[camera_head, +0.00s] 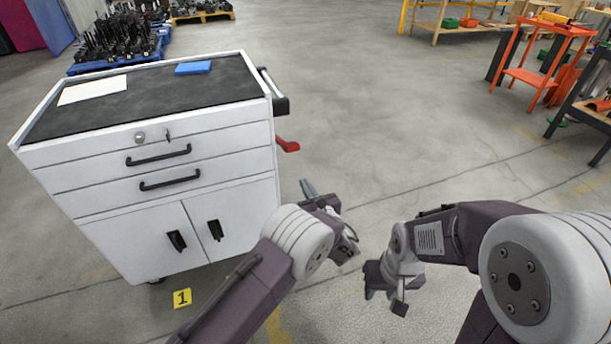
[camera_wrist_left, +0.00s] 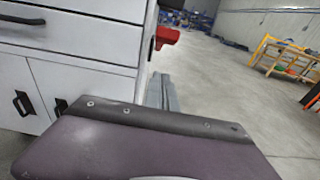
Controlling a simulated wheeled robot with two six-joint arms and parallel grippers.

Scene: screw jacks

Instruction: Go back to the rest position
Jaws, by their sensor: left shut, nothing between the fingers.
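My left gripper (camera_head: 308,188) is in the head view, just right of the white cabinet's front corner, above the floor. Its fingers are shut with nothing between them. The same grey fingers show in the left wrist view (camera_wrist_left: 162,92), beyond the dark purple wrist link and beside the cabinet's edge. My right gripper (camera_head: 385,294) is lower and to the right in the head view, pointing down over bare floor. The picture does not make clear whether its fingers are apart, and no held object shows.
The white cabinet (camera_head: 160,128) stands close on the left, with a white sheet (camera_head: 93,90) and a blue item (camera_head: 193,68) on its dark top. A red part (camera_head: 287,145) sticks out at its right side. An orange cart (camera_head: 535,77) stands far right. The middle floor is clear.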

